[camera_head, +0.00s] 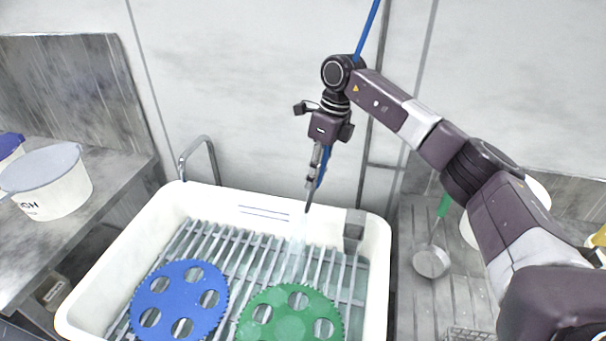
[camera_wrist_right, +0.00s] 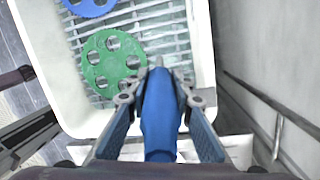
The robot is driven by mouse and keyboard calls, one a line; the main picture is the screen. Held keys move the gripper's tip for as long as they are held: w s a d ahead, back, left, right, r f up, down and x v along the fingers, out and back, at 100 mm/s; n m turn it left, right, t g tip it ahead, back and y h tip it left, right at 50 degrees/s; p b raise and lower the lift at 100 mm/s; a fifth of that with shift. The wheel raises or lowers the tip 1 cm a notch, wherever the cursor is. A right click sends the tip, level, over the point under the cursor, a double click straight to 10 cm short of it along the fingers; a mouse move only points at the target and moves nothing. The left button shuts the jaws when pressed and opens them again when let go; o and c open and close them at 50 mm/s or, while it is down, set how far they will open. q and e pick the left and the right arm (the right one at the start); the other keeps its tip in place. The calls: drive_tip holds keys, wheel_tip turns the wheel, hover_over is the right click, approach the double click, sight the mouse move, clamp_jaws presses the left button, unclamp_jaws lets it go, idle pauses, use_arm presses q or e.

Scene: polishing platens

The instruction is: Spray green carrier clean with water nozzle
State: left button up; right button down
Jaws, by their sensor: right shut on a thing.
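My right gripper (camera_head: 317,168) points down above the far part of the white basin and is shut on the water nozzle (camera_head: 308,197). In the right wrist view the nozzle's blue body (camera_wrist_right: 160,120) sits between both fingers. A pale spray (camera_head: 297,250) comes down from the nozzle tip toward the far edge of the green carrier (camera_head: 290,322). The green carrier is a toothed disc with round holes, lying on the rack at front right; its near part is cut off. It also shows in the right wrist view (camera_wrist_right: 113,61). My left gripper is not in view.
A blue carrier (camera_head: 180,298) lies left of the green one. The white basin (camera_head: 85,290) holds a slatted rack. A blue hose (camera_head: 368,28) runs up from my right wrist. A white tub (camera_head: 55,190) stands left; a ladle (camera_head: 432,260) lies on the right counter.

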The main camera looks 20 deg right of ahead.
drive_tip(key=s+d, duration=0.8)
drive_tip(key=d, duration=0.2)
drive_tip(key=shift+d+b, duration=0.25)
drive_tip(key=shift+b, duration=0.1)
idle(0.8)
